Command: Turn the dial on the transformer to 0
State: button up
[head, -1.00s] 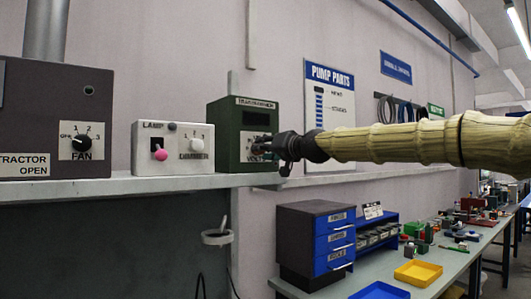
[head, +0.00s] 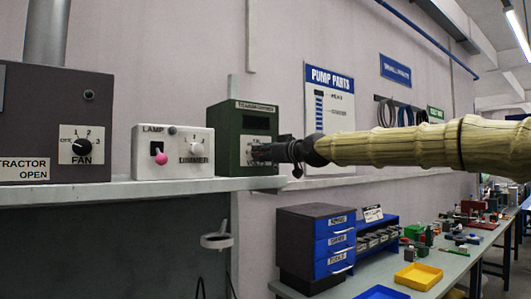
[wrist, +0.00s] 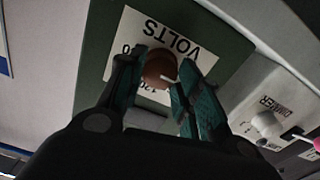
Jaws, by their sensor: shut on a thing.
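The transformer is a dark green box (head: 227,126) on the shelf in the head view, with a dark window and a white label plate low on its front. In the wrist view its green front (wrist: 95,50) fills the middle, and the plate (wrist: 133,28) reads VOLTS upside down. The dial (wrist: 160,68) is a brown round knob with a pale pointer line. My gripper (wrist: 158,82) has its two teal-padded fingers on either side of the dial, shut on it. In the head view my gripper (head: 262,152) covers the dial. The dial's exact setting cannot be read.
A white lamp and dimmer box (head: 180,170) with a pink knob stands left of the transformer. Further left is a dark extractor box with a fan dial (head: 82,147). The shelf edge (head: 110,190) runs beneath them. A bench with blue drawers (head: 334,245) and trays is below right.

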jog(key=shift+d+r, duration=0.1)
jog(key=shift+r, duration=0.15)
jog(key=o, duration=1)
jog(key=shift+f, duration=0.15)
jog(key=shift+o, duration=0.2)
jog(key=v, duration=1.2)
